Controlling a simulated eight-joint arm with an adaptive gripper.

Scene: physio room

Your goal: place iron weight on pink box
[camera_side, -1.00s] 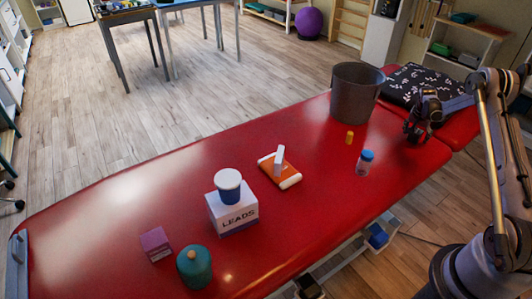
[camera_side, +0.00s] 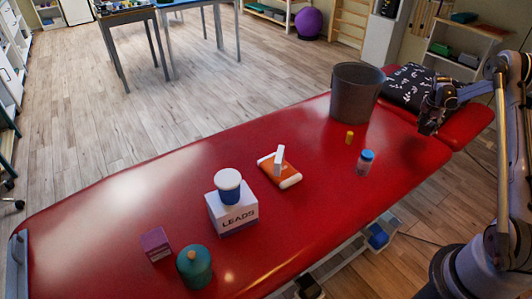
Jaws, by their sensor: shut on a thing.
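The pink box (camera_side: 155,243) is a small magenta-purple box on the red treatment table, at the lower left. My gripper (camera_side: 430,120) is at the far right end of the table, beside the patterned pillow and far from the pink box. It is shut on a small dark thing, which looks like the iron weight (camera_side: 428,127). The fingers partly hide the weight, and its shape is hard to make out.
The red table (camera_side: 120,205) also holds a teal jar (camera_side: 194,267), a LEADS box (camera_side: 232,216) with a white-and-blue tub (camera_side: 228,187) on it, an orange pack (camera_side: 280,172), a yellow cylinder (camera_side: 349,137), a blue-capped bottle (camera_side: 365,162) and a grey bin (camera_side: 355,92). The table's left part is clear.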

